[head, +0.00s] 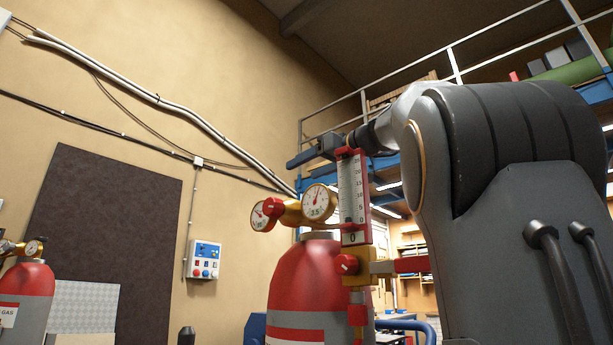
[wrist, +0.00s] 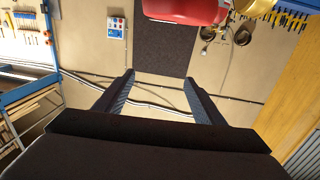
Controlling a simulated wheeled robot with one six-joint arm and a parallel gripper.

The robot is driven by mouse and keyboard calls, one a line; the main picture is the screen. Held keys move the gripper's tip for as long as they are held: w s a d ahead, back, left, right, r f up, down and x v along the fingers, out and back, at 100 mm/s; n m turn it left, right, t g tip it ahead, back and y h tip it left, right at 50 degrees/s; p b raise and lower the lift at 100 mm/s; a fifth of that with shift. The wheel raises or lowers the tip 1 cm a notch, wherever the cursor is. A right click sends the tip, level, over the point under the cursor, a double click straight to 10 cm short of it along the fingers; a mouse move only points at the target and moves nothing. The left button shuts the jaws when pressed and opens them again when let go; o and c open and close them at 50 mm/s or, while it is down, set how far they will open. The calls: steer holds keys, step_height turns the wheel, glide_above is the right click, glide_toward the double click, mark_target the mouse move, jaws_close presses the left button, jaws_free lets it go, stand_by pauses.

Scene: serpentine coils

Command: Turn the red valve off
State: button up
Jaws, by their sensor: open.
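A red-topped gas cylinder (head: 312,285) carries a brass regulator with two round gauges (head: 318,202) and a red knob (head: 273,207). Beside it stands a red-framed flow meter (head: 354,195) with another small red knob (head: 347,264) at its base. I cannot tell which knob is the red valve. My gripper (head: 312,152) is above the gauges, by the top of the flow meter in the picture, and holds nothing. In the wrist view my gripper (wrist: 158,88) has its fingers spread wide with empty space between. The red cylinder (wrist: 185,10) is cut off at the top there.
A second gas cylinder (head: 27,290) stands at the far left. A control box (head: 204,260) and a dark panel (head: 100,240) are on the wall. A railing (head: 455,65) and shelving are behind my arm. The space left of the gauges looks clear.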

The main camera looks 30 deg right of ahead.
steer(key=s+d+f+n+y+p, duration=0.1)
steer(key=p, duration=0.2)
steer(key=s+f+n+g+y+p, duration=0.1)
steer(key=s+f+p, duration=0.1)
steer(key=p, duration=0.1)
steer(key=s+d+f+n+g+y+p, duration=0.1)
steer(key=s+f+y+p, duration=0.1)
steer(key=p, duration=0.1)
steer(key=shift+s+d+f+p, duration=0.1)
steer(key=shift+d+f+p, duration=0.05)
steer(key=shift+d+p, duration=0.2)
steer(key=shift+s+f+y+p, duration=0.15)
steer(key=shift+s+y+p, duration=0.15)
steer(key=shift+s+p, duration=0.1)
steer(key=f, duration=0.2)
steer(key=f+n+y+b, duration=0.1)
steer(key=shift+s+d+f, duration=0.15)
steer(key=shift+s+f, duration=0.1)
steer(key=shift+s, duration=0.15)
steer(key=shift+w+a, duration=0.15)
steer(key=shift+a, duration=0.05)
steer(key=p+x, duration=0.3)
steer(key=x, duration=0.4)
steer(key=shift+a, duration=0.1)
steer(key=c, duration=1.1)
steer(key=shift+o, duration=0.2)
